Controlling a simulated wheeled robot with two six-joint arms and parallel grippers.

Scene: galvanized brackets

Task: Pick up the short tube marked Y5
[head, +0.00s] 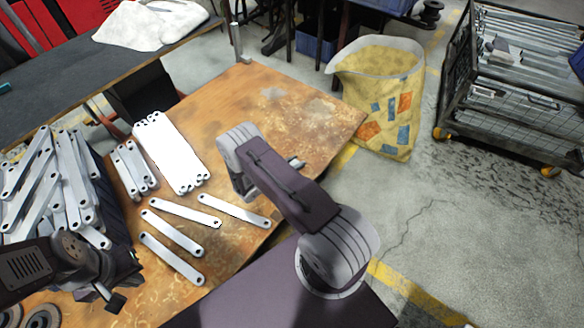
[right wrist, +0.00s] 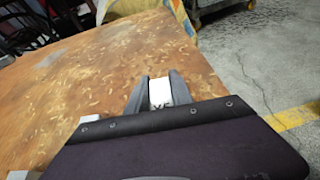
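A short white tube (right wrist: 160,92) with dark lettering, partly cut off but looking like Y5, stands between the two grey fingers of my right gripper (right wrist: 160,90) in the right wrist view. The fingers lie against both its sides, and its lower part is hidden by the gripper body. In the head view my right arm covers most of this gripper; only a small tip (head: 297,162) shows beyond the arm, over the wooden table (head: 245,95). My left gripper (head: 122,284) is at the lower left, its dark fingers apart and empty, near the stacked brackets.
Galvanized brackets (head: 172,258) lie loose on the table, with a flat stack (head: 170,155) and a heaped dark crate (head: 112,185) at left. A patterned sack (head: 385,100) and a wire cart (head: 510,95) stand beyond the table. The table's far part is clear.

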